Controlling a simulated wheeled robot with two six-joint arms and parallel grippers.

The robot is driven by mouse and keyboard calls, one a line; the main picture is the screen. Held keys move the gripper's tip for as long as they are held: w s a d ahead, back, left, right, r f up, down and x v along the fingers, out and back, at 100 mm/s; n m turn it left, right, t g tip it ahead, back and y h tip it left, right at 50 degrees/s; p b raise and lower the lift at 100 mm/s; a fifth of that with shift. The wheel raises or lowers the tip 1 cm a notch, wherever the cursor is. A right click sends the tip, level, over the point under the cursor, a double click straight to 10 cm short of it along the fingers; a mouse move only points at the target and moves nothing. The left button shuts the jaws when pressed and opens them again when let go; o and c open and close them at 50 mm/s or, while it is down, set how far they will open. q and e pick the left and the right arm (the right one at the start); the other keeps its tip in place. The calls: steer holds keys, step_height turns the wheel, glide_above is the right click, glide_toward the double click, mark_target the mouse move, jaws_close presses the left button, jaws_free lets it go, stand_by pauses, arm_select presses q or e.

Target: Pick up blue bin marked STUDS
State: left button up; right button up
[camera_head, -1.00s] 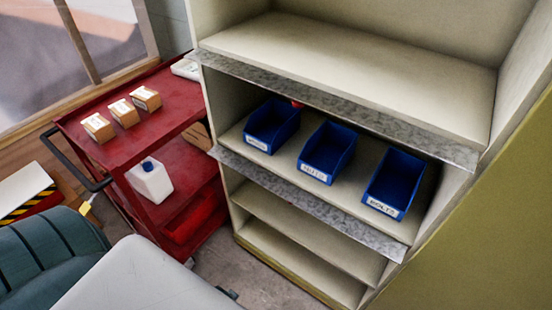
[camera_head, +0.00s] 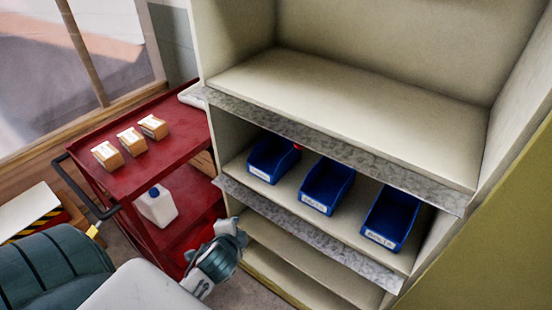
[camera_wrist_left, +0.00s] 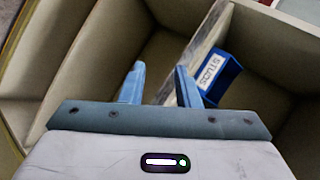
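The blue STUDS bin (camera_wrist_left: 217,76) shows its white label in the left wrist view, partly behind the right finger. In the head view, the leftmost blue bin (camera_head: 272,160) stands on the middle shelf; its label is too blurred to read. My left gripper (camera_head: 238,228) is below and left of that bin, in front of the lower shelves. In the left wrist view, my left gripper's fingers (camera_wrist_left: 159,68) are apart with nothing between them, and the bin is beyond and to their right. My right gripper is not in view.
Two more blue bins, a middle one (camera_head: 327,187) and a right one (camera_head: 391,218), share the shelf. A metal shelf lip (camera_head: 310,222) runs below the bins and another (camera_head: 330,128) above. A red cart (camera_head: 120,180) stands left with several small boxes and a white bottle (camera_head: 157,205).

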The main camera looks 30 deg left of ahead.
arm_select(q)
steer(key=w+r+m+t+h, duration=0.1)
steer(key=w+m, duration=0.3)
steer(key=m, duration=0.4)
steer(key=w+r+m+t+h, duration=0.2)
steer(key=w+r+m+t, duration=0.1)
steer(key=m, duration=0.4)
steer(key=w+a+r+m+t+h, duration=0.1)
steer(key=w+r+m+t+h, duration=0.1)
steer(key=w+m+t, duration=0.2)
steer(key=shift+w+a+r+m, duration=0.1)
steer(key=shift+w+m, duration=0.75)
steer(key=shift+m, duration=0.3)
steer(key=shift+w+r+m, duration=0.1)
steer(key=shift+w+m, duration=0.7)
steer(key=shift+m, duration=0.35)
steer(key=m, duration=0.1)
steer(key=w+m+h, duration=0.1)
steer(key=m, duration=0.1)
steer(key=shift+d+f, duration=0.1)
steer(key=shift+d, duration=0.2)
steer(key=w, duration=0.1)
steer(key=w+p, duration=0.1)
steer(key=w, duration=0.1)
steer(key=w+p, duration=0.1)
steer(key=shift+w+d, duration=0.25)
glide_above(282, 177)
steer(key=shift+w+a+f, duration=0.1)
steer(key=shift+w+f, duration=0.15)
steer(key=shift+f, duration=0.3)
